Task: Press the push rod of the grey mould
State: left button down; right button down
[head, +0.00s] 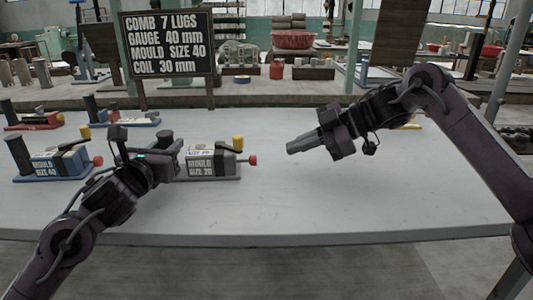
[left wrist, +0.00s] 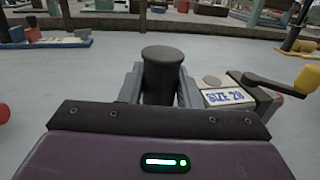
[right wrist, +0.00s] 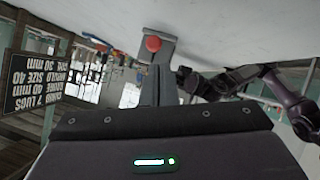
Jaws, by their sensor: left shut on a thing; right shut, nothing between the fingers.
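The grey mould (head: 212,166), marked "MOULD SIZE 20", lies on the table left of centre. Its push rod has a red knob (head: 253,160) at the right end, and a yellow-tipped lever (head: 238,142) rises nearby. My left gripper (head: 172,155) is shut on the mould's dark upright post; the post (left wrist: 162,72) shows between the fingers in the left wrist view. My right gripper (head: 291,148) is shut and empty, to the right of the red knob with a gap between them. In the right wrist view the red knob (right wrist: 152,43) appears just beyond the fingertips.
A blue mould (head: 50,168) marked size 40 lies at the left. A red mould (head: 35,121) and another blue one (head: 140,119) lie behind. A sign (head: 167,43) stands at the back edge. The table's right half (head: 370,195) is clear under my right arm.

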aim_at(253, 160)
jog(key=m, duration=0.1)
jog(key=m+h, duration=0.1)
jog(key=r+m, duration=0.1)
jog(key=m, duration=0.1)
jog(key=shift+s+a+r, duration=0.1)
jog(key=shift+s+a, duration=0.05)
jog(key=shift+s, duration=0.1)
jog(key=d+r+m+h, duration=0.1)
jog(key=m, duration=0.4)
jog(key=d+r+m+t+h, duration=0.1)
jog(key=m+h, duration=0.1)
jog(key=m, duration=0.3)
jog(key=d+r+m+t+h, duration=0.1)
jog(key=m+h, duration=0.1)
jog(key=m, duration=0.3)
jog(key=shift+s+r, duration=0.3)
jog(key=shift+s, duration=0.1)
jog(key=shift+a+f, duration=0.1)
jog(key=x, duration=1)
jog(key=a, duration=0.2)
jog(key=shift+a, duration=0.95)
jog(key=shift+s, duration=0.1)
